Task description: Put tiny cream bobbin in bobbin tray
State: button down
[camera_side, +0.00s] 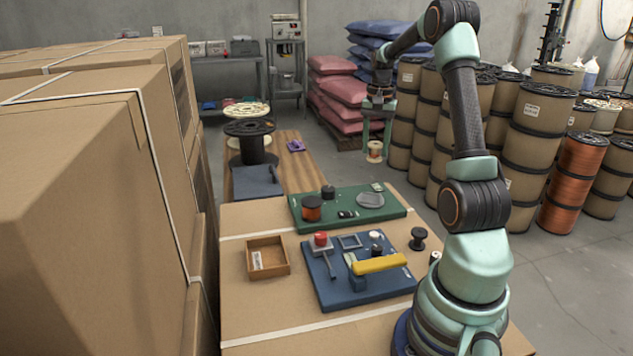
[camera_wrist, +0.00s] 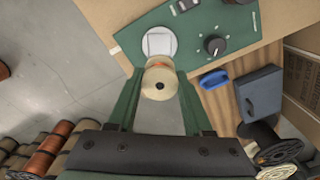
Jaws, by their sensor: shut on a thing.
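The cream bobbin (camera_side: 375,148), with a little copper orange on it, is held between the fingertips of my gripper (camera_side: 375,153). It hangs in the air beyond the far right corner of the cardboard work surface. In the wrist view the bobbin (camera_wrist: 160,84) shows its round end with a dark centre hole, between the two green fingers of my gripper (camera_wrist: 160,78). The bobbin tray looks to be the open brown box (camera_side: 252,270) with a white label, at the left of the work surface. It appears empty, well away from my gripper. The tray is not in the wrist view.
A blue mat (camera_side: 340,292) carries a yellow bar (camera_side: 380,264) and a red-topped post (camera_side: 320,240). A black spool (camera_side: 418,238) stands nearby. Large drums stand at right.

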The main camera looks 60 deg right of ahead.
notch_tip(320, 180, up, 6)
jog(key=shift+r, duration=0.2)
jog(key=shift+w+a+r, duration=0.1)
jog(key=shift+r, duration=0.25)
jog(key=w+a+n, duration=0.1)
jog(key=w+a, duration=0.6)
jog(key=a, duration=0.2)
jog(key=n, duration=0.4)
send_over(267, 261)
notch_tip(267, 261, down, 17)
jog(key=shift+f, duration=2.05)
jog(key=shift+f, duration=0.6)
